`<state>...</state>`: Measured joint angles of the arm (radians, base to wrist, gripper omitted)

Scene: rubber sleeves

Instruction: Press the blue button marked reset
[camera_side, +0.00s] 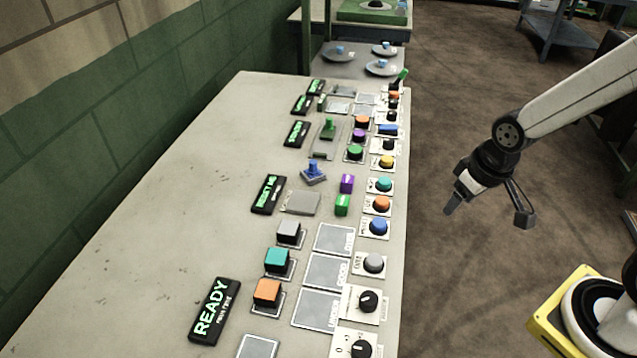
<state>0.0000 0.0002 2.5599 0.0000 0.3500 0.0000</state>
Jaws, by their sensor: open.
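A round blue button (379,226) sits on a small white plate near the right edge of the grey table. The plate's lettering is too small to read, so I cannot tell whether it says reset. My gripper (488,209) is open and empty, with its fingers pointing down. In the picture it is to the right of the table edge, over the brown floor, and apart from the button. The button is in plain view, with an orange button (382,203) just behind it and a grey button (374,262) just in front.
A row of coloured buttons and black knobs (368,301) runs along the table's right edge. The table's left part (150,210) is clear.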

